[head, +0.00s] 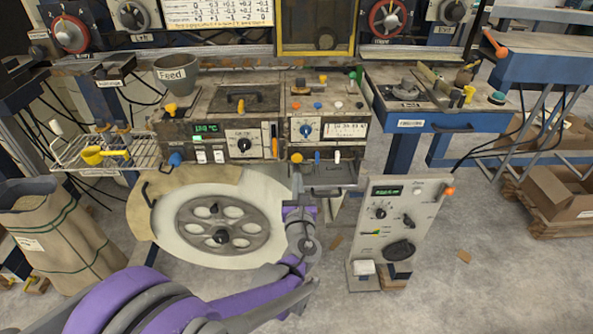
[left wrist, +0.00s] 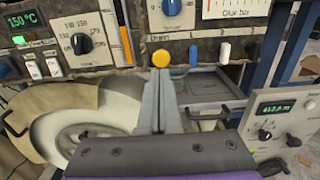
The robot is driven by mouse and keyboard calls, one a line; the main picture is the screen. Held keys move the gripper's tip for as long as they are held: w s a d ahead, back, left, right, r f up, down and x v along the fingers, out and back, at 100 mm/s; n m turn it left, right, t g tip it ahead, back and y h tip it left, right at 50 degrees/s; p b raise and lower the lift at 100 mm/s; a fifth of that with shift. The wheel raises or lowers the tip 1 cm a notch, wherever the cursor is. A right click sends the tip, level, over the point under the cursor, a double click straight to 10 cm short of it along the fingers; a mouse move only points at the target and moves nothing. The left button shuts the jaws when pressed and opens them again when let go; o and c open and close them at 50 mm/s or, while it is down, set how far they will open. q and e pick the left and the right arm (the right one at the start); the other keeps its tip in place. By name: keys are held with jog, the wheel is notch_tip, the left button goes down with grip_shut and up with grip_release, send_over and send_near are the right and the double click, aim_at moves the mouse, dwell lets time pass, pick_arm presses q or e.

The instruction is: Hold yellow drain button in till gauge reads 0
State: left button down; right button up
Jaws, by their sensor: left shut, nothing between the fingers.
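The yellow drain button (head: 296,157) is on the lower front of the machine's right panel. It also shows in the left wrist view (left wrist: 161,54), beside a "Drain" label. My left gripper (head: 297,172) is shut and empty, its fingers pointing up at the button. In the left wrist view the fingertips (left wrist: 160,72) overlap the button's lower edge; I cannot tell whether they touch or press it. The white gauge (head: 346,129) is up and right of the button, marked "Glue bar" in the left wrist view (left wrist: 235,9). Its reading is too small to tell. My right gripper is not in view.
A grey tray (head: 330,173) juts out below right. A large wheel (head: 220,228) is at lower left, and a grey control box (head: 398,220) stands at right.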

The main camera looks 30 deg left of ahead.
pick_arm(q)
jog(key=v, duration=0.5)
jog(key=shift+d+f, duration=0.1)
jog(key=shift+f, duration=0.05)
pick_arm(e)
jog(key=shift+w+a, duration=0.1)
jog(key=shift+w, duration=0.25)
pick_arm(q)
jog(key=s+n+g+h+p, duration=0.3)
jog(key=s+n+g+p, duration=0.35)
jog(key=s+n, duration=0.85)
jog(key=s+d+n+g+h+p, duration=0.2)
jog(key=s+d+n+h, duration=0.3)
jog(key=d+n, duration=0.4)
jog(key=f+n+g+h, duration=0.1)
jog(key=n, duration=0.4)
jog(key=shift+s+d+n+p, duration=0.3)
jog(key=shift+s+d+p, duration=0.05)
jog(key=shift+s+p, duration=0.05)
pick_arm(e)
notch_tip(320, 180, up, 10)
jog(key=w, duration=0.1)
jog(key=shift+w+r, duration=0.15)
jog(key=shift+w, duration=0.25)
pick_arm(q)
jog(key=shift+g, duration=0.25)
